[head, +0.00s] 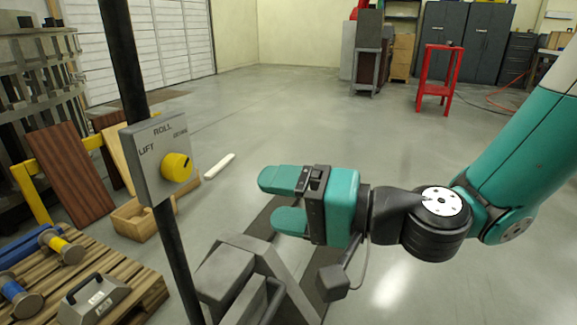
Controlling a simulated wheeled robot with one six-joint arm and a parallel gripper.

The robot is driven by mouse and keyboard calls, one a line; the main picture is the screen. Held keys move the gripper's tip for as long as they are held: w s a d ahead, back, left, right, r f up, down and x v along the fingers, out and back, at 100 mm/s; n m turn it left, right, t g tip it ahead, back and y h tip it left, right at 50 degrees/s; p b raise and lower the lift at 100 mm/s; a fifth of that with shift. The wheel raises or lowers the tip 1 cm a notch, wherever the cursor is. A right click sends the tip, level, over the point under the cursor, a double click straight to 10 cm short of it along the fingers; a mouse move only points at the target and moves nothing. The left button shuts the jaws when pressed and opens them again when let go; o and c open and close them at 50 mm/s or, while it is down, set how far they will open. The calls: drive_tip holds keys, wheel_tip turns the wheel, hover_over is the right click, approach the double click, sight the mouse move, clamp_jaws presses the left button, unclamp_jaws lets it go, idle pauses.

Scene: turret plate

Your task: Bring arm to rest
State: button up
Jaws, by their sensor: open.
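My gripper (283,201) has teal fingers and stands in the middle of the head view, pointing left. Its two fingers are apart with nothing between them. My arm (530,145) comes in from the right edge, teal with dark joints. A grey plate (150,185) marked LIFT, ROLL and a third, partly readable word is fixed on a black post (175,245). A yellow knob (176,167) sits on the plate. The gripper is right of the knob, with a clear gap between them.
A grey metal stand (237,262) is below the gripper. A wooden pallet (130,275) with a grey handled block (93,298) and several rollers is at the lower left. Wooden boards lean behind the post. A red stool (438,77) and dark cabinets (465,40) stand far back.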

drive_tip(key=s+d+f+n+g+h+p, duration=0.1)
drive_tip(key=s+d+n+g+h, duration=0.25)
drive_tip(key=s+d+h, duration=0.35)
drive_tip(key=s+d+f+n+g+h, duration=0.15)
drive_tip(key=s+d+n+h, duration=0.35)
drive_tip(key=d, duration=0.5)
wheel_tip(320, 180, up, 27)
drive_tip(key=m+p, duration=0.1)
drive_tip(key=p, duration=2.5)
drive_tip(key=shift+a+p, duration=0.3)
drive_tip(key=shift+p, duration=0.05)
drive_tip(key=shift+f, duration=0.1)
